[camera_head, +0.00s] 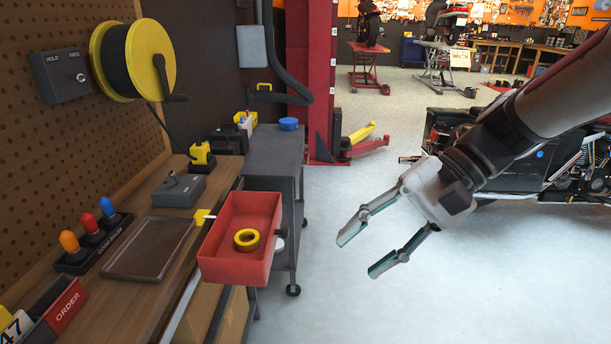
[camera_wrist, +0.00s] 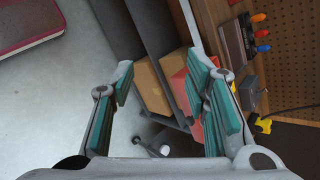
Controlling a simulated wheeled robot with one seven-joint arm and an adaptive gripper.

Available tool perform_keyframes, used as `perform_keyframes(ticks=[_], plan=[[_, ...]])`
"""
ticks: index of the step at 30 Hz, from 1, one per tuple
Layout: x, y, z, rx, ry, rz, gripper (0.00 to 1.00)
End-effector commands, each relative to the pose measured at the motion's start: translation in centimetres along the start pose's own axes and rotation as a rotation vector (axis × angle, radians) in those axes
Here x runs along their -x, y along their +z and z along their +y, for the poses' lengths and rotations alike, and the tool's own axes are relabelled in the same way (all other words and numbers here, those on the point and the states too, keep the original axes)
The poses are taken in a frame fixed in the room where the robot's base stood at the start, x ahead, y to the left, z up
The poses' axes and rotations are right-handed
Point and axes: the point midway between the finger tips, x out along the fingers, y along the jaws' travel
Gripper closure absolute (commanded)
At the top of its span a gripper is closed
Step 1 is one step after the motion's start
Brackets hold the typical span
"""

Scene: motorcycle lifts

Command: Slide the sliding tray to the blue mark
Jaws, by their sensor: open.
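The sliding tray (camera_head: 232,272) is a red open box at the front edge of the wooden bench, with a yellow tape roll (camera_head: 247,240) inside. A yellow pointer (camera_head: 203,217) sticks out from its left side toward the bench. In the wrist view the red tray (camera_wrist: 180,91) is partly hidden behind the right-hand finger. My gripper (camera_head: 362,255) is open and empty, over the floor to the right of the tray and apart from it. It also shows in the wrist view (camera_wrist: 163,88). I cannot make out a blue mark along the rail.
A pale rail (camera_head: 181,308) runs along the bench front. A grey cart (camera_head: 276,155) with a blue round item (camera_head: 288,123) stands behind the tray. A brown shallow tray (camera_head: 148,250) lies on the bench. Open floor lies around my gripper; a motorcycle (camera_head: 575,175) stands at right.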

Motion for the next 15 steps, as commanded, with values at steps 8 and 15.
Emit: perform_keyframes(ticks=[8,15], plan=[[-5.3,-13.5,-0.1,-0.183,-0.391,-0.201,0.57],[-7.2,-22.0,1.2,-0.266,-0.651,-0.269,0.57]])
